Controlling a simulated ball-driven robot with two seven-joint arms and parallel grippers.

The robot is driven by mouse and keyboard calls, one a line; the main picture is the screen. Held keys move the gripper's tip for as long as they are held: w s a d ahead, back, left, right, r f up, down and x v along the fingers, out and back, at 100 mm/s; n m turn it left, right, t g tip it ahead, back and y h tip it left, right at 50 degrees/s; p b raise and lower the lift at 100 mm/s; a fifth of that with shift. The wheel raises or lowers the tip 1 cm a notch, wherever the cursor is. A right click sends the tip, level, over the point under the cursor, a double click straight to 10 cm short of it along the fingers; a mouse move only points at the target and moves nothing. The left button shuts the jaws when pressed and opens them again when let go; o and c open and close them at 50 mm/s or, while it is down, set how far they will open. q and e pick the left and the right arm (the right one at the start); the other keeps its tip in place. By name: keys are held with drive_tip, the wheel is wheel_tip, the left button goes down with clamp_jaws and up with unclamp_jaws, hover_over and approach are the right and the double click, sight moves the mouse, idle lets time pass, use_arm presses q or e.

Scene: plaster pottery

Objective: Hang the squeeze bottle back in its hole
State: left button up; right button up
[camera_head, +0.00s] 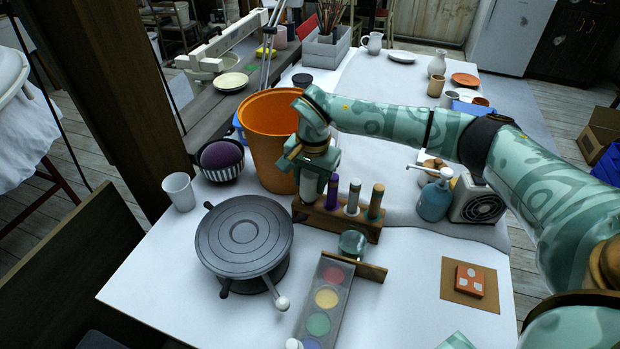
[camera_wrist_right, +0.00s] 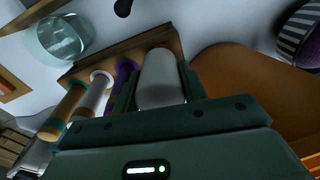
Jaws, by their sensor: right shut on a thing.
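The wooden rack (camera_head: 352,228) stands on the white table, holding several upright bottles: a purple one (camera_head: 332,192), a white one with a tan top (camera_head: 353,196) and a teal one with a tan top (camera_head: 375,202). My right gripper (camera_head: 310,190) is at the rack's left end, shut on a pale grey-white squeeze bottle (camera_wrist_right: 160,80). That bottle is mostly hidden by the gripper in the head view. In the right wrist view its far end overlaps the rack's end (camera_wrist_right: 165,38); I cannot tell whether it sits in the hole. My left gripper is not in view.
An orange bucket (camera_head: 265,125) stands close behind the right gripper. A grey turntable (camera_head: 243,236) is at the left front, a glass jar (camera_head: 353,244) and paint palette (camera_head: 327,300) in front of the rack. A teal pump bottle (camera_head: 435,198) stands right.

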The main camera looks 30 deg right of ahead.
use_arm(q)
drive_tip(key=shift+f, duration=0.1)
use_arm(e)
drive_tip(key=shift+f, duration=0.3)
drive_tip(key=o, duration=0.7)
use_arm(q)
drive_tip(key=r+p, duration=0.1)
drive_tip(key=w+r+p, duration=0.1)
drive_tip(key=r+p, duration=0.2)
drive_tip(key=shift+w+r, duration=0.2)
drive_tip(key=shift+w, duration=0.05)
use_arm(e)
drive_tip(key=r, duration=0.5)
drive_tip(key=s+r, duration=0.1)
drive_tip(key=r, duration=1)
drive_tip(key=shift+s+r, duration=0.1)
drive_tip(key=shift+s, duration=0.05)
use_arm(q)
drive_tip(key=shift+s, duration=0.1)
